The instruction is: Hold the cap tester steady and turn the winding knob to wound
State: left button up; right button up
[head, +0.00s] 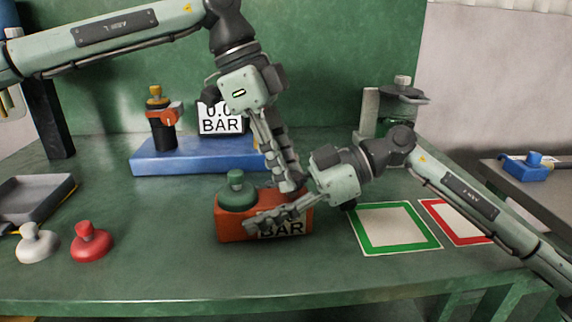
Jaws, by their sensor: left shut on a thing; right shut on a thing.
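The cap tester (228,229) is an orange box with a BAR display on its front, standing on the green bench. A dark green cap (237,194) sits on its top left. My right gripper (256,225) reaches in from the right, its fingers low across the front of the box, shut on the tester. My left gripper (290,187) points down at the box's top right and is shut. Its fingers hide what they grip there, which seems to be the winding knob. The knob's setting cannot be seen, and the display is partly covered.
A blue stand (190,158) with a black gauge fixture and a 0.0 BAR display is behind. White (36,243) and red (91,242) caps and a grey tray (30,198) lie left. Green-framed (395,228) and red-framed (462,231) mats lie right.

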pick_arm(q)
jog(key=m+g, duration=0.1)
jog(key=m, duration=0.3)
jog(key=shift+w+d+m+g+y, duration=0.1)
jog(key=shift+w+m+g+y, duration=0.05)
jog(key=shift+m+g+y, duration=0.25)
grip_shut()
jog(key=o, duration=1.1)
grip_release()
jog(key=shift+r, duration=0.15)
jog(key=v, duration=0.7)
jog(key=shift+r, duration=0.35)
jog(key=shift+w, duration=0.1)
